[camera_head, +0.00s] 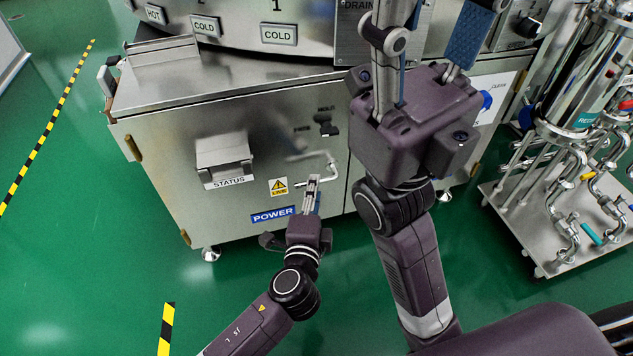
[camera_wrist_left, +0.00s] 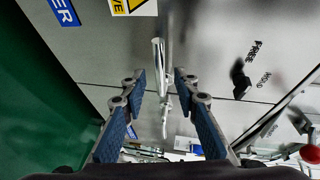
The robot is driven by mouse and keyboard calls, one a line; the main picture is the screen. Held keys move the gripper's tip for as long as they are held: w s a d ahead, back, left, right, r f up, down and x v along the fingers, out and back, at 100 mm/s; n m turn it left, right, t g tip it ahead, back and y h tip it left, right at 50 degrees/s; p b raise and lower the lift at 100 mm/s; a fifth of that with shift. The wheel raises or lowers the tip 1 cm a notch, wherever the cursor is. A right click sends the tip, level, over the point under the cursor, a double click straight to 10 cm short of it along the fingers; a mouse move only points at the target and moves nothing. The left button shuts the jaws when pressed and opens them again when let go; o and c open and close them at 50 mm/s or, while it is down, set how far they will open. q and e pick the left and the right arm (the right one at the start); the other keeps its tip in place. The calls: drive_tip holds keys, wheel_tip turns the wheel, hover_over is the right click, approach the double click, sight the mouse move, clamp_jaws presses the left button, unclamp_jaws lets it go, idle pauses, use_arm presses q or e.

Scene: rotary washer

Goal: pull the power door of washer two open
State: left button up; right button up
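The power door is the steel front panel (camera_head: 265,140) with the blue POWER label (camera_head: 273,214) and a yellow LIVE warning sticker (camera_head: 278,186). It looks flush with the cabinet. Its bent metal handle (camera_head: 331,168) also shows in the left wrist view (camera_wrist_left: 158,55). My left gripper (camera_head: 314,182) is at the handle in the head view. In the left wrist view my left gripper (camera_wrist_left: 160,84) is open, with the handle between the lines of its two fingers; contact cannot be told. My right gripper (camera_head: 425,35) is open, its fingers wide apart, in front of the washer's upper part.
A black FREE/HOLD knob (camera_head: 325,125) sits above the handle and shows in the left wrist view (camera_wrist_left: 241,80). A STATUS box (camera_head: 222,153) juts from the panel at left. A piped steel cart (camera_head: 560,240) stands at right. Green floor at left is clear.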

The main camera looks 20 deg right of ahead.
use_arm(q)
drive_tip(key=shift+b+x, duration=0.65)
drive_tip(key=shift+x, duration=1.35)
drive_tip(key=shift+c, duration=0.6)
clamp_jaws()
